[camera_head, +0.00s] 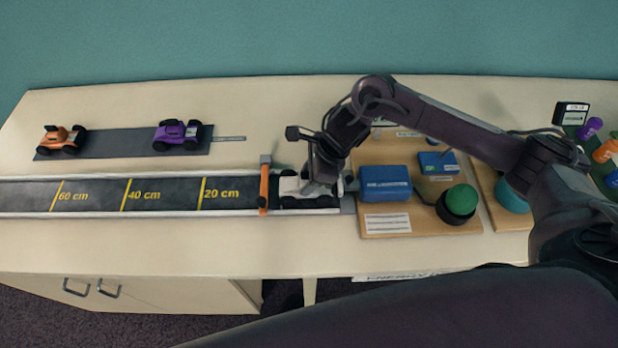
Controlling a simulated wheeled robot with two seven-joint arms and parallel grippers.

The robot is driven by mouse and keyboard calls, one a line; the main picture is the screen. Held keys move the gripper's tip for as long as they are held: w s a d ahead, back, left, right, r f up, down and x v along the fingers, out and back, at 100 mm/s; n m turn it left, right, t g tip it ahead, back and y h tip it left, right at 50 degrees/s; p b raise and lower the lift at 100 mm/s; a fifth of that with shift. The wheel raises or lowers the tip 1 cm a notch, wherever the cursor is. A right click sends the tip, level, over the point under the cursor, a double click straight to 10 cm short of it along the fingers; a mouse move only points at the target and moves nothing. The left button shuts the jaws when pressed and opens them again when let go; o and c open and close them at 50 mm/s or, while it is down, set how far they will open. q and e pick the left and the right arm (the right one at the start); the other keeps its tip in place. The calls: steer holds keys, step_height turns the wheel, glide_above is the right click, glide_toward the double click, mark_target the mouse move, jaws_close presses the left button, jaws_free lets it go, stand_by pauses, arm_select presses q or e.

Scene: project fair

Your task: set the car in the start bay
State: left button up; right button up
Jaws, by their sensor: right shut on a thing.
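A white car with black wheels (291,186) sits at the right end of the dark track (95,195), just right of the orange gate (264,187), in the start bay. My right gripper (318,183) comes down from above and is shut on the car's right part, hiding some of it. I cannot tell whether the wheels rest fully on the track. The blue launcher box (385,184) is just right of the car. My left gripper is not in view.
An orange car (61,139) and a purple car (178,134) stand on a dark strip behind the track. A green button (461,200) is on the wooden board (405,222) at the right. The table front-left of the track is clear.

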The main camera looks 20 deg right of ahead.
steer(key=shift+s+d+f, duration=0.2)
steer(key=shift+s+f, duration=0.15)
steer(key=shift+f, duration=0.2)
steer(key=o, duration=0.7)
steer(key=shift+s+f, duration=0.1)
steer(key=o, duration=0.3)
steer(key=shift+d+f, duration=0.1)
steer(key=shift+r+p, duration=0.8)
steer(key=shift+p, duration=0.15)
steer(key=shift+w+a+b+v, duration=0.15)
steer(key=shift+b+v, duration=0.2)
steer(key=shift+v, duration=1.65)
steer(key=shift+w+b+v, duration=0.15)
steer(key=shift+b+v, duration=0.2)
steer(key=shift+v, duration=1.7)
steer(key=shift+w+a+b+v, duration=0.15)
steer(key=shift+b+v, duration=0.2)
steer(key=shift+v, duration=1.65)
